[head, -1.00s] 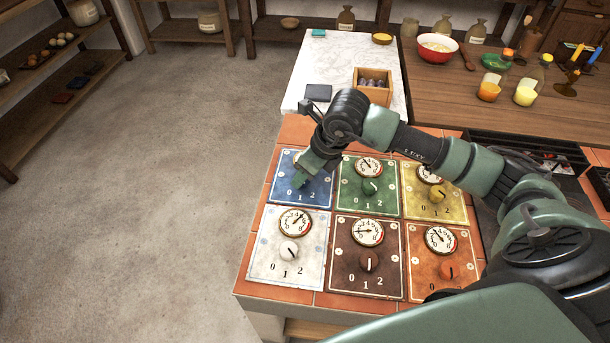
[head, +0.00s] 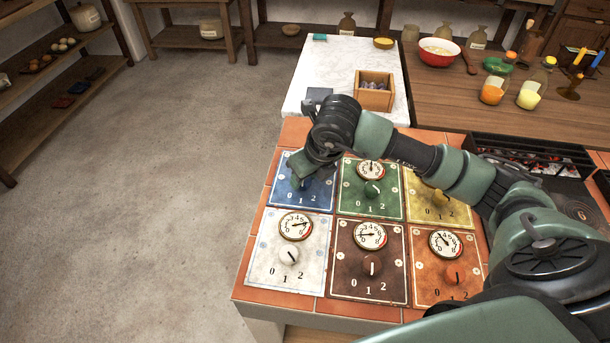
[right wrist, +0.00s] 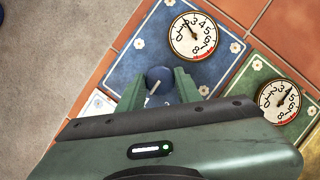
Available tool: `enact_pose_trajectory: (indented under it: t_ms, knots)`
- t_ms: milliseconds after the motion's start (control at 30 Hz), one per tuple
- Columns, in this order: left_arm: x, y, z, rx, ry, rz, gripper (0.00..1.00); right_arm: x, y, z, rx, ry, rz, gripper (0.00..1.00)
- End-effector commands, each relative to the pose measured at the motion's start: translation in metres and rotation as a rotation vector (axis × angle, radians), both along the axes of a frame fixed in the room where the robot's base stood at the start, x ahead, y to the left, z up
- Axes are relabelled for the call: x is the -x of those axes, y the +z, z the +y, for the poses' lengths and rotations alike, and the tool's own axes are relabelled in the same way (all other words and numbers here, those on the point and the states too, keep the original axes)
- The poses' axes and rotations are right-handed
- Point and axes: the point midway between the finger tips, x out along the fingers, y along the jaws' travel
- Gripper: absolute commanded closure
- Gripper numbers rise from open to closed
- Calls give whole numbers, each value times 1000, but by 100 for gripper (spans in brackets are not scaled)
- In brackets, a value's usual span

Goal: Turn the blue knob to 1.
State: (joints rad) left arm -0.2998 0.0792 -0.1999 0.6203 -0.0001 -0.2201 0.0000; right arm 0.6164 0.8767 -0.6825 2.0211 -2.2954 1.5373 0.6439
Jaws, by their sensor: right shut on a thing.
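The blue panel (head: 290,197) is at the back left of the panel group, with 0, 1 and 2 printed on it. My right gripper (head: 301,178) is over it and hides its knob and gauge in the head view. In the right wrist view, the blue knob (right wrist: 161,76) sits between the two green fingers of my right gripper (right wrist: 159,84), which is shut on it. A pale pointer line on the knob slants to the lower left there. The blue panel's gauge (right wrist: 194,37) shows clear of the fingers. My left gripper is not in view.
Green (head: 385,205), yellow (head: 455,213), white (head: 265,262), brown (head: 345,284) and orange (head: 430,286) panels with knobs and gauges lie close around. A marble top (head: 345,62) with a wooden box (head: 375,103) is behind. Floor on the left is clear.

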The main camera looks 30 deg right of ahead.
Motion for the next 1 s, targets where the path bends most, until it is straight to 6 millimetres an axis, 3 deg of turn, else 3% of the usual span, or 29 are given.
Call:
enact_pose_trajectory:
  t_ms: [100, 133, 200, 567, 1000]
  knots:
    - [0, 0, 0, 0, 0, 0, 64, -1, 1, -1, 1, -1, -3, 100]
    - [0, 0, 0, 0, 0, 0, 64, -1, 1, -1, 1, 0, -3, 58]
    - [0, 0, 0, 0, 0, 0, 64, -1, 1, -1, 1, 0, -2, 46]
    - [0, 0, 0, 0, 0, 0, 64, 1, 5, -1, 0, 1, -2, 46]
    - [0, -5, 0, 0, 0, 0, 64, 25, 65, -4, 1, 1, -4, 46]
